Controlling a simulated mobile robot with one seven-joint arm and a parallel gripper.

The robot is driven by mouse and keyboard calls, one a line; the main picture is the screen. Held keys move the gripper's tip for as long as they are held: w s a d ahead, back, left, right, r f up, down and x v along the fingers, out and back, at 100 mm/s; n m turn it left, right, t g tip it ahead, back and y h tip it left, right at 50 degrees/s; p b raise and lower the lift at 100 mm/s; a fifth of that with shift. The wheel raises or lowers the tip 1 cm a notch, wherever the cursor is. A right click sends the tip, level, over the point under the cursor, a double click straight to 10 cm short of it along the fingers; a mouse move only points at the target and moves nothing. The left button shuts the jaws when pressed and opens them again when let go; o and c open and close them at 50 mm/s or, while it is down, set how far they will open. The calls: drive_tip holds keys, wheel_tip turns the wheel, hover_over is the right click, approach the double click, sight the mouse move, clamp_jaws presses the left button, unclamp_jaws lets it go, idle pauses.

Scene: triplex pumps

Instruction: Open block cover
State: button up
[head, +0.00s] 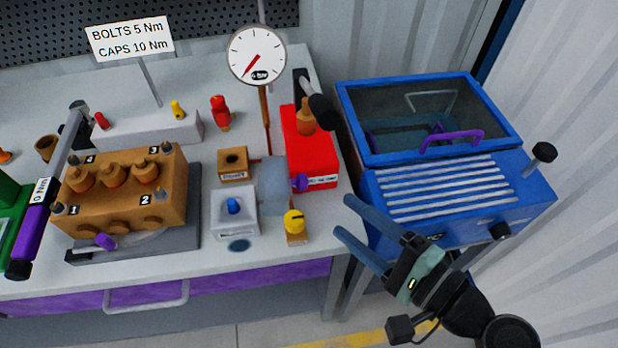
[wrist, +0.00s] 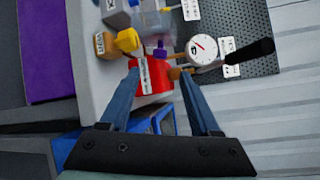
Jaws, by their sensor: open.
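A brown pump block (head: 120,205) with three round caps on top and numbered corner bolts stands on a grey plate at the left of the bench. A small translucent box-like cover (head: 272,185) with a purple knob (head: 299,183) stands beside the red box. Both also show in the wrist view, the cover (wrist: 155,22) and its knob (wrist: 160,48). No label tells which part is the block cover. My gripper (head: 342,215) is open and empty, right of the bench items and in front of the blue washer. Its fingers (wrist: 156,72) point toward the red box in the wrist view.
The red box (head: 310,150), a dial gauge (head: 257,55), a yellow-topped piece (head: 295,222) and a white block (head: 234,213) crowd around the cover. The blue washer (head: 440,190) has a closed lid with a purple handle. A torque wrench (head: 38,195) leans at the left.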

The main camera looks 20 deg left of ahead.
sight(307, 187)
drive_tip(key=x, duration=1.1)
drive_tip(key=shift+w+a, duration=0.15)
drive_tip(key=shift+a, duration=0.15)
clamp_jaws()
idle(0.9)
